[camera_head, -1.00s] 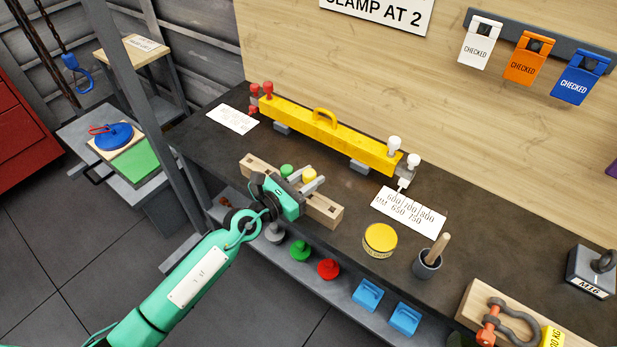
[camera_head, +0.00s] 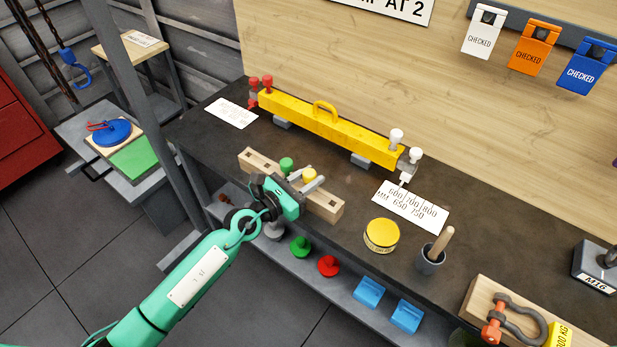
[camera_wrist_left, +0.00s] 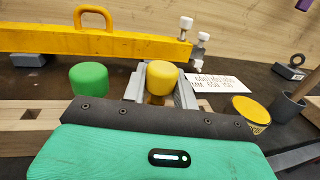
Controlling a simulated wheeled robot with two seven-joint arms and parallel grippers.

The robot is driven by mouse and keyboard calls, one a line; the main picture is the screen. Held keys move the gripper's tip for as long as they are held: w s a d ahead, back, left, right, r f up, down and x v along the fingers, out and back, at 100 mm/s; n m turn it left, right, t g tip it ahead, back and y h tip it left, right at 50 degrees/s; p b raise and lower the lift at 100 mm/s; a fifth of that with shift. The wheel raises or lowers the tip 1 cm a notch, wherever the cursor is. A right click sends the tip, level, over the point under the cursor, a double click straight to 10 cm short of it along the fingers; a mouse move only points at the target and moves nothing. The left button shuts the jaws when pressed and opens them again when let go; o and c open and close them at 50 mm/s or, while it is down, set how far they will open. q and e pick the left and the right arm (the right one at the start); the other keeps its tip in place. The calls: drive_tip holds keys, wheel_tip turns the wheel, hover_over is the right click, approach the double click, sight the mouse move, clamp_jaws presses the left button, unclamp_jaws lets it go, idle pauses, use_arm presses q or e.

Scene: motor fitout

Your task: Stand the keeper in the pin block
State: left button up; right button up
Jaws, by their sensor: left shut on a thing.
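The pin block (camera_head: 324,207) is a long pale wooden bar with square holes, lying on the dark bench. It also shows in the left wrist view (camera_wrist_left: 28,117). A yellow-topped piece, which I take as the keeper (camera_head: 309,175), is between my left gripper's (camera_head: 307,182) grey fingers. In the left wrist view the keeper's yellow top (camera_wrist_left: 161,76) stands upright between the fingers, which are shut on it. Its lower end is hidden, so I cannot tell whether it is in a hole. A green-topped piece (camera_wrist_left: 89,79) stands at the block, left of the keeper. My right gripper is out of view.
A yellow beam (camera_head: 340,132) with a handle lies behind the block. A yellow tin (camera_head: 381,236), a dark cup (camera_head: 430,260) with a wooden handle and a shackle on a board (camera_head: 481,292) stand to the right. Green, red and blue items lie on the lower shelf (camera_head: 342,282).

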use_arm(q)
drive_tip(key=shift+f+b, duration=0.55)
drive_tip(key=shift+f, duration=0.2)
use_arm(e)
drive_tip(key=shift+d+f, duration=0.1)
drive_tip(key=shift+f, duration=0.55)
use_arm(q)
drive_tip(key=o, duration=1)
drive_tip(key=shift+b+v, duration=1.5)
drive_tip(key=shift+v, duration=5.4)
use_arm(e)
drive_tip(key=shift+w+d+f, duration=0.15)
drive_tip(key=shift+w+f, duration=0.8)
